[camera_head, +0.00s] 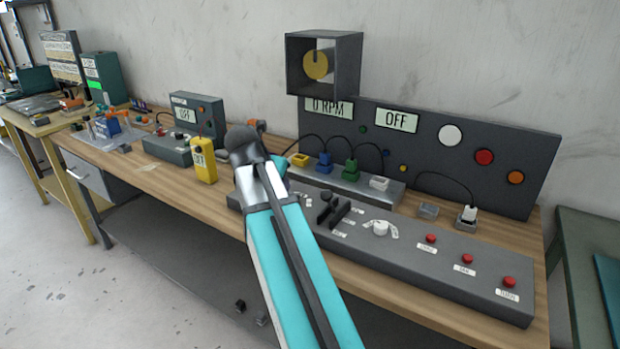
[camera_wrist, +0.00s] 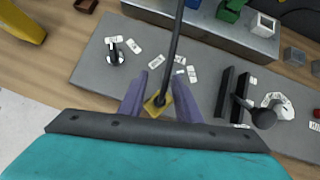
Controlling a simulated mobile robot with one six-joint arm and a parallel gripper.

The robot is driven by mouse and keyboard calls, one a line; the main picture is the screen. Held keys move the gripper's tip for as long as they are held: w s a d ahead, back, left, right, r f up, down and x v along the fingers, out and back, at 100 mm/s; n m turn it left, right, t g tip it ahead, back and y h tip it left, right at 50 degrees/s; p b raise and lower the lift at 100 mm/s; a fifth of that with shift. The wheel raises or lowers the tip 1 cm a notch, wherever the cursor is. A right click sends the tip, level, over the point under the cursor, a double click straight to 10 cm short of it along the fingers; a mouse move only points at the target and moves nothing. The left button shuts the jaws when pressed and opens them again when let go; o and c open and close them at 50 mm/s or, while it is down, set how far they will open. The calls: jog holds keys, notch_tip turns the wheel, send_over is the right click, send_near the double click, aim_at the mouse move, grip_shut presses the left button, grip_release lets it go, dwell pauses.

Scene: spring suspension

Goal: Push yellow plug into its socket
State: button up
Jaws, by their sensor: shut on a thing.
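The yellow plug (camera_wrist: 158,104) is held between the purple fingers of my gripper (camera_wrist: 160,95) in the wrist view, with a black cable running from it to the top edge. My gripper is over the left part of the grey control console (camera_wrist: 95,72). In the head view my teal arm hides the gripper and plug. The yellow socket (camera_head: 299,160) is at the left end of the grey socket strip (camera_head: 318,176) and looks empty. The socket is outside the wrist view.
Blue (camera_head: 324,163), green (camera_head: 350,168) and white (camera_head: 379,183) plugs stand on the strip right of the yellow socket. A black lever (camera_head: 333,210) and knobs rise from the console. A yellow meter (camera_head: 204,162) stands left of my arm.

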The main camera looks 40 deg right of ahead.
jog(key=w+a+n+t+y, duration=0.1)
jog(key=a+n, duration=0.3)
jog(key=a, duration=0.9)
jog(key=w+a+n+t+y, duration=0.1)
jog(key=a+n+t+y, duration=0.1)
jog(key=a, duration=1.1)
jog(key=shift+w+f+n+y, duration=0.45)
jog(key=shift+n+y, duration=0.15)
jog(key=shift+n, duration=0.4)
jog(key=shift+s, duration=0.15)
